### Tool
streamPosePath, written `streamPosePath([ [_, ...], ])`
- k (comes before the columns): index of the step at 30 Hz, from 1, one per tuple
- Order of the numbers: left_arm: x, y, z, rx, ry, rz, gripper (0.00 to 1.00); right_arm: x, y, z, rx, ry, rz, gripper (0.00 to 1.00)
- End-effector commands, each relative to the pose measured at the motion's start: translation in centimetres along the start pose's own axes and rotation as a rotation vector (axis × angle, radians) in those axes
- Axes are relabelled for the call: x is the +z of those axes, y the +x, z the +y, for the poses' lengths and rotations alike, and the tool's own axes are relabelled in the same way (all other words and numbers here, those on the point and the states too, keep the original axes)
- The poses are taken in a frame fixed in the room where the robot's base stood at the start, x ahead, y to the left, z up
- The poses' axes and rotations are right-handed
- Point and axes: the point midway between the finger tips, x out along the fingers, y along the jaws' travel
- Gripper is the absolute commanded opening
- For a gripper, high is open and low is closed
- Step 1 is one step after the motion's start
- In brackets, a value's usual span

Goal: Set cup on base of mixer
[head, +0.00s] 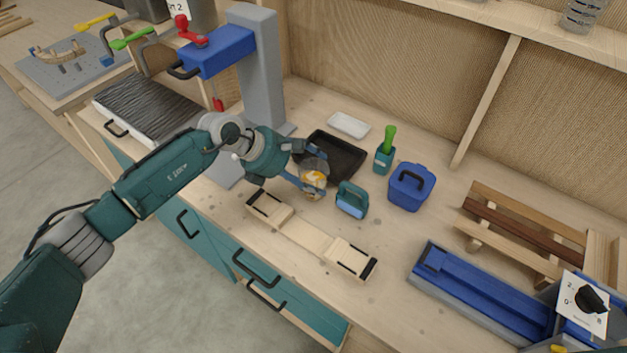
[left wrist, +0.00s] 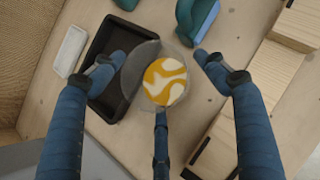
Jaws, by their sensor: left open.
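A clear cup (head: 314,181) with yellow and white contents stands on the workbench beside a black tray. In the left wrist view the cup (left wrist: 165,82) shows between my fingers. My left gripper (head: 310,167) is open, its fingers spread around the cup. In the left wrist view the gripper (left wrist: 155,62) shows gaps between the side fingertips and the cup. The mixer (head: 222,50) has a blue head, a red knob and a grey column, at the back left. Its grey base (head: 228,172) is partly hidden behind my left arm. My right gripper does not show.
The black tray (head: 340,155) lies close behind the cup. A teal item (head: 352,200) stands just right of it, with a blue container (head: 410,187) farther right. A wooden piece with black ends (head: 310,236) lies in front.

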Motion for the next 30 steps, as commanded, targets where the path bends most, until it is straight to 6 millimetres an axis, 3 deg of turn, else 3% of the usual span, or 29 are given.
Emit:
streamPosePath([
  [1,0.0,0.0,0.0,0.0,0.0,0.0,0.73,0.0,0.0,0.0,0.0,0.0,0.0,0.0],
  [4,0.0,0.0,0.0,0.0,0.0,0.0,0.53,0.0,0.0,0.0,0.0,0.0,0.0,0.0],
  [6,0.0,0.0,0.0,0.0,0.0,0.0,0.46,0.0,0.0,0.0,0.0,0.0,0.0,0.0],
  [20,0.1,-0.2,-0.1,-0.003,0.0,0.001,0.45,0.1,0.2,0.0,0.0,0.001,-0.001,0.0],
  [26,1.6,-1.9,0.1,0.001,0.004,-0.002,0.43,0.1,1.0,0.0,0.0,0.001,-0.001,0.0],
  [30,3.7,-4.2,0.1,0.004,0.007,-0.004,0.43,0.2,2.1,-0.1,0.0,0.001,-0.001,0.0],
])
